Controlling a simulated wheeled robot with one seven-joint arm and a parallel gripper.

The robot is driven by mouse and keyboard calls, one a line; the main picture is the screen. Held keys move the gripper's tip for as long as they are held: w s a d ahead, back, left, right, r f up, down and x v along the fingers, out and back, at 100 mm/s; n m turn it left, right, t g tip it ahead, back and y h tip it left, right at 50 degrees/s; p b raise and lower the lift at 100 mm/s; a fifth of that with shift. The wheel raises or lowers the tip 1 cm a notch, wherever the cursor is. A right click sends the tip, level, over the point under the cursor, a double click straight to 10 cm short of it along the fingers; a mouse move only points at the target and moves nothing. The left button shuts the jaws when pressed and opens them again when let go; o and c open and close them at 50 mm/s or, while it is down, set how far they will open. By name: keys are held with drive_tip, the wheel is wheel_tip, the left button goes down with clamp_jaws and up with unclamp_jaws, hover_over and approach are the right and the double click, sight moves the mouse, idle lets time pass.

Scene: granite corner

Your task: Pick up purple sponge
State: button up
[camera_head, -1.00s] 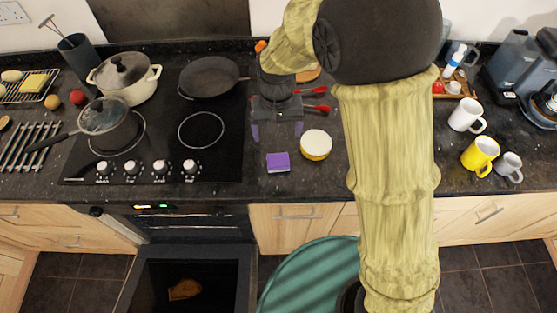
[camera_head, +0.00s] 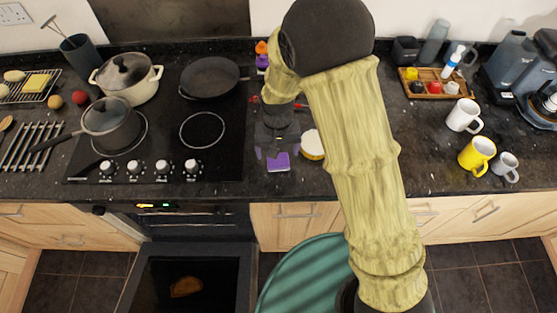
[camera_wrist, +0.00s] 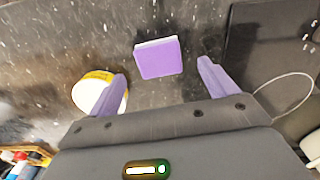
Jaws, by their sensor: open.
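The purple sponge (camera_head: 279,162) lies on the dark granite counter, to the right of the hob and near the front edge. In the wrist view the sponge (camera_wrist: 158,58) shows whole, with a pale side along its far edge. My gripper (camera_head: 272,154) is open, with purple fingers. In the wrist view the gripper (camera_wrist: 163,80) has its fingers spread wide, and the sponge lies beyond them, roughly between their lines. Nothing is between the fingers. In the head view the gripper is just behind the sponge; how high it is above the counter I cannot tell.
A yellow and white round thing (camera_head: 313,145) stands close to the right of the sponge, partly behind my arm; it also shows in the wrist view (camera_wrist: 98,92), by the left finger. The hob (camera_head: 160,140) is to the left. Mugs (camera_head: 477,155) stand far right.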

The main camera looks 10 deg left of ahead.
sight(278, 160)
drive_tip(key=shift+w+f+p, duration=0.1)
drive_tip(key=shift+f+p, duration=0.35)
drive_tip(key=shift+f, duration=1.5)
drive_tip(key=c, duration=1.1)
